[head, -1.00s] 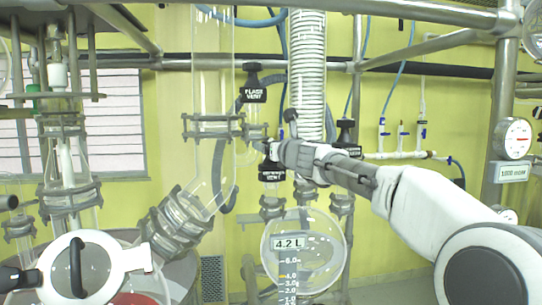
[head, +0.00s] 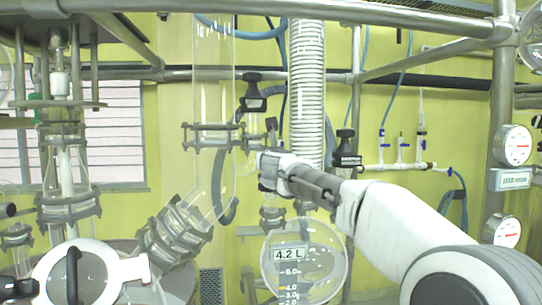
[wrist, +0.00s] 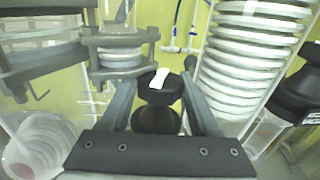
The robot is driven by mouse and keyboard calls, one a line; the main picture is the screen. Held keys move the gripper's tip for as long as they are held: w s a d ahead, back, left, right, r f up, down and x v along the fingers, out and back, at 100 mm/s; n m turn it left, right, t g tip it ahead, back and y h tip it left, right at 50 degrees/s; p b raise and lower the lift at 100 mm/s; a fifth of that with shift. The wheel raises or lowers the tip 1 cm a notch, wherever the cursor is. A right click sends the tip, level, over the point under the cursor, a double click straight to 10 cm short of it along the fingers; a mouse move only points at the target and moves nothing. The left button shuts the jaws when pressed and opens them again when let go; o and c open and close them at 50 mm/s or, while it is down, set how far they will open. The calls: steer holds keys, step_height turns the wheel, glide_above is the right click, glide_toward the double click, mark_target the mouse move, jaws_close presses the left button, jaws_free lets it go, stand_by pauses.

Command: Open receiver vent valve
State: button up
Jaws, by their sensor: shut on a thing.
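The receiver vent valve shows in the wrist view as a black knob (wrist: 158,92) with a white mark on top. My gripper (wrist: 157,100) has one finger on each side of this knob and is shut on it. In the head view my gripper (head: 268,172) is in front of the valve and hides its knob and label. The round glass receiver (head: 332,268) with a "4.2 L" tag hangs just below, with a metal clamp on its neck.
Another black vent valve (head: 253,98) is above my gripper, and one more black valve (head: 346,152) stands to the right. Pressure gauges (head: 514,145) are at far right.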

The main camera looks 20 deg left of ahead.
steer(key=shift+c, duration=1.2)
steer(key=shift+d+n+g+y, duration=0.1)
steer(key=shift+n+g+y, duration=0.45)
steer(key=shift+y, duration=0.35)
steer(key=n+g+y+p, duration=0.2)
steer(key=n+y, duration=0.1)
steer(key=shift+w+r+g, duration=0.1)
steer(key=shift+r+g, duration=0.1)
steer(key=shift+g, duration=0.05)
steer(key=n+g+y+p, duration=0.3)
steer(key=g+p, duration=0.2)
steer(key=p, duration=0.1)
steer(key=shift+n+y, duration=0.35)
steer(key=shift+y, duration=0.05)
steer(key=shift+g+p, duration=0.3)
steer(key=shift+p, duration=0.25)
steer(key=shift+f+n, duration=0.15)
steer(key=shift+n, duration=0.25)
steer(key=shift+g, duration=0.3)
steer(key=o, duration=1.1)
